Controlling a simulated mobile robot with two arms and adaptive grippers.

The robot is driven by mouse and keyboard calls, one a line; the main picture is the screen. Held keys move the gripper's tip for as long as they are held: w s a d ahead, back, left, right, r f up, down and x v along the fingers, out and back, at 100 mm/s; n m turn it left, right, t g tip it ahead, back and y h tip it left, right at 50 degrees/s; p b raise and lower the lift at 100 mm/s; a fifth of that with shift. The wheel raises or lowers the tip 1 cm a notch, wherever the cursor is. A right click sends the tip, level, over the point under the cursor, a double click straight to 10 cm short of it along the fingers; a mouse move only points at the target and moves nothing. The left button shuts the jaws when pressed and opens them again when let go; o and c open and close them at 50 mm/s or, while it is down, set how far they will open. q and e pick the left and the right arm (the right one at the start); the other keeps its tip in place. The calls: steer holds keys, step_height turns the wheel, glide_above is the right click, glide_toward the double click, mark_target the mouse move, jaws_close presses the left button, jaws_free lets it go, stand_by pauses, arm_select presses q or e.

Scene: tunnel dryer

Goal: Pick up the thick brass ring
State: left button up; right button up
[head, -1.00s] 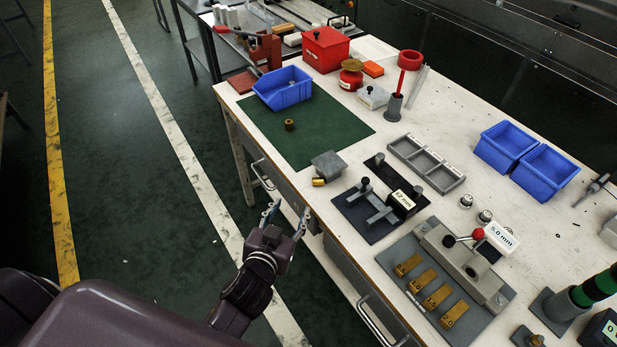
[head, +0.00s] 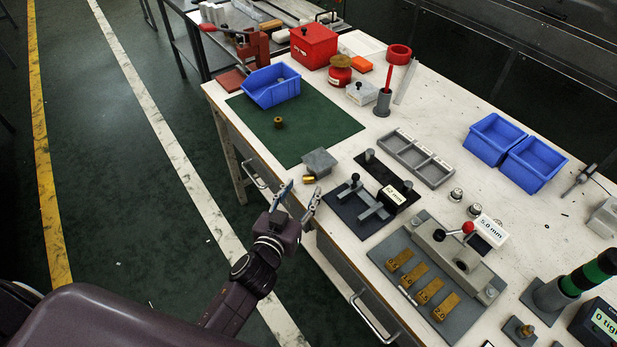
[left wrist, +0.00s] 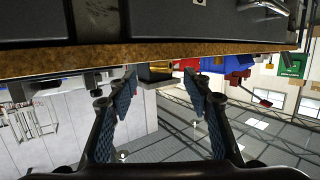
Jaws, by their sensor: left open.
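A small brass ring (head: 279,122) with a dark hole stands on the green mat (head: 318,134). My right gripper is not in view.
The bench edge (left wrist: 150,60) crosses the upside-down left wrist view just beyond the fingers. A dark plate with a clamp (head: 360,212) lies right of the gripper. A blue bin (head: 272,92) stands on the mat's far corner. Much of the mat is clear.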

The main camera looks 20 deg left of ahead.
mark_target(307, 180)
arm_select(q)
steer(key=shift+x, duration=1.95)
steer(key=shift+a, duration=0.15)
steer(key=shift+c, duration=0.5)
jaws_close()
